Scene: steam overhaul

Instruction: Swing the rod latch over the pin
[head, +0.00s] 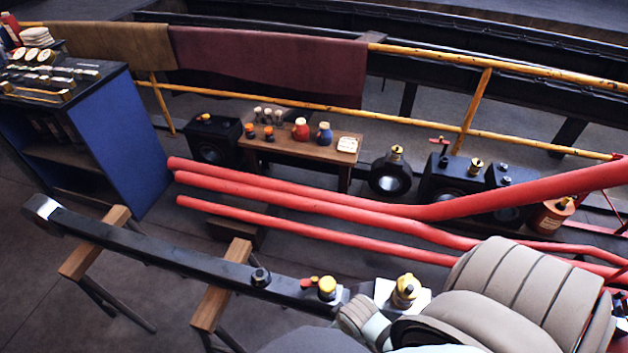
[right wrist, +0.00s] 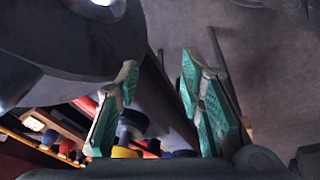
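A long dark steel rod (head: 170,250) with a bright rounded end lies across two wooden-topped trestles in the head view. Near its right end are a dark knob (head: 260,278), a small red lever-like part (head: 312,282) and a yellow-capped fitting (head: 327,289). I cannot tell which part is the latch and which the pin. My right arm, in a grey padded sleeve, covers the area right of the rod's end, and its gripper is hidden there. In the right wrist view my right gripper (right wrist: 160,105) has its teal-padded fingers apart, with nothing visibly held. My left gripper is not in view.
Several thick red rods (head: 320,207) run behind the dark rod. A low bench (head: 285,150) with small bottles and dark bearing blocks (head: 455,180) stand farther back, before a yellow railing (head: 480,95). A blue cabinet (head: 120,135) stands left. Floor is clear at lower left.

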